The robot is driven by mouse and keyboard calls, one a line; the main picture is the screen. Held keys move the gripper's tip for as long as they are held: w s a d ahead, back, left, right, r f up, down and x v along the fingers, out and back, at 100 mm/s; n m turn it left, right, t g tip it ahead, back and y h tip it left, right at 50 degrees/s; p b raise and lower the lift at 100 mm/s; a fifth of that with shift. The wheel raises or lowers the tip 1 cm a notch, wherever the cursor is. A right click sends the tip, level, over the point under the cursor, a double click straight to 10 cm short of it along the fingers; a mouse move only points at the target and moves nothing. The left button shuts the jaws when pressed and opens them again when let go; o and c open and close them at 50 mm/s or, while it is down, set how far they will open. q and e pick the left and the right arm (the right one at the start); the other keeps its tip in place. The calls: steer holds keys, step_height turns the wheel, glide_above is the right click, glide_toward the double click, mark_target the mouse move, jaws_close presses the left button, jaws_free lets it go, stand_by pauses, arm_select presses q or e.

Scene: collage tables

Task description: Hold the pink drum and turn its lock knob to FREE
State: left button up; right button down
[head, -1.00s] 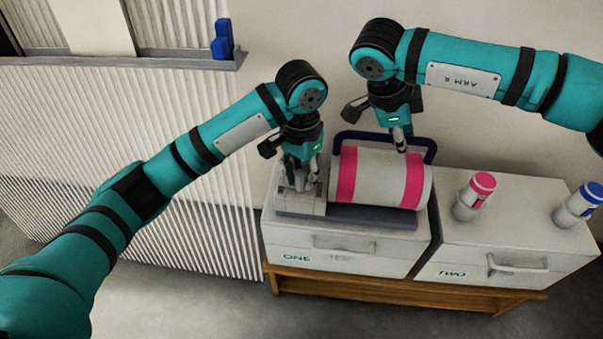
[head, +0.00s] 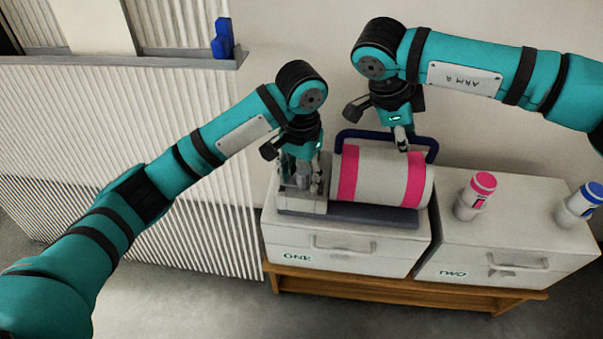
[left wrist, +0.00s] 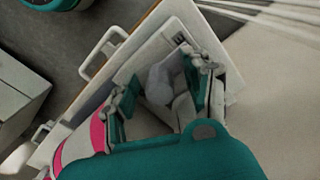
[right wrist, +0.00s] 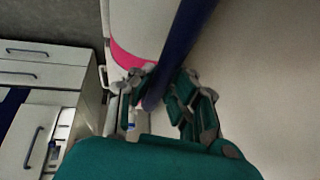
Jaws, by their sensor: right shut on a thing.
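The pink drum (head: 389,177) is a white cylinder with two pink bands, lying on its side in a grey cradle (head: 375,215) on cabinet ONE. A dark blue bar handle (head: 431,150) runs behind it. My right gripper (head: 402,143) is shut on this handle, which also crosses its fingers in the right wrist view (right wrist: 183,55). My left gripper (head: 304,178) points down over the block at the drum's left end. In the left wrist view its fingers stand open on either side of a rounded grey knob (left wrist: 162,82), apparently apart from it. The FREE mark cannot be read.
Cabinet TWO (head: 520,225) stands to the right, with a pink-capped bottle (head: 476,196) and a blue-capped bottle (head: 578,205) on top. A wooden stand (head: 400,290) is below. A blue object (head: 222,40) sits on a ledge at the upper left.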

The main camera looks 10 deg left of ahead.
mark_target(301, 172)
steer(key=shift+r, duration=0.1)
arm_select(q)
steer(key=shift+w+r, duration=0.1)
steer(key=shift+r, duration=0.55)
arm_select(e)
steer(key=shift+a, duration=0.1)
arm_select(q)
step_height(301, 172, up, 11)
steer(key=shift+f, duration=0.15)
arm_select(e)
steer(key=c, duration=1.3)
jaws_free()
